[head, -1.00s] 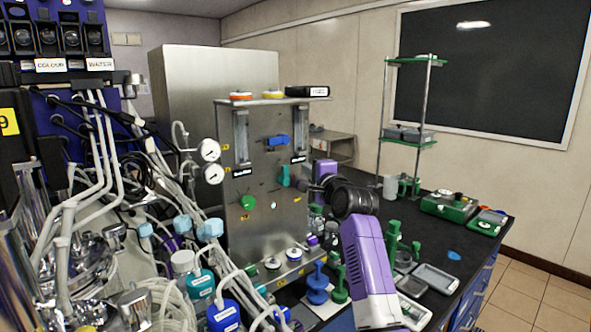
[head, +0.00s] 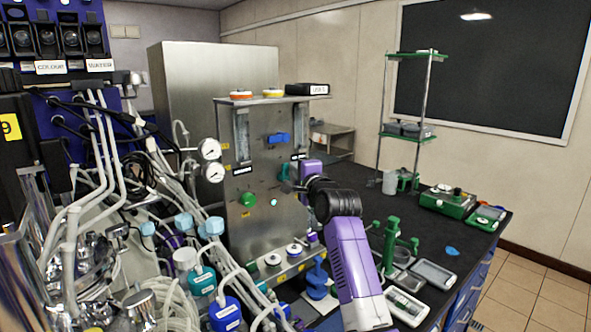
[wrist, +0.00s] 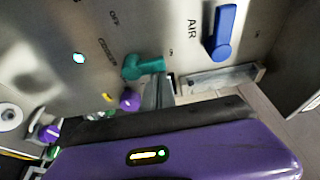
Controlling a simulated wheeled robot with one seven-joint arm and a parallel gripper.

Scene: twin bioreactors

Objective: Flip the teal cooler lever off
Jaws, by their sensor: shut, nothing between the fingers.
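The teal cooler lever (wrist: 143,67) is on the metal panel (wrist: 60,40), right by my fingertips in the wrist view. Its handle points right in that view, toward a small mark that seems to read ON; OFF is printed farther up and left. In the head view the lever (head: 284,172) is partly hidden by my gripper (head: 294,178). My gripper also shows in the wrist view (wrist: 158,90), shut with nothing between the fingers. The fingertips are just below the lever's handle; I cannot tell whether they touch it.
A blue lever (wrist: 222,32) marked AIR is to the right of the teal one in the wrist view. A purple knob (wrist: 130,100) sits close below. In the head view, a green knob (head: 248,199) is lower on the panel, and tubing and bottles (head: 202,281) crowd its left side.

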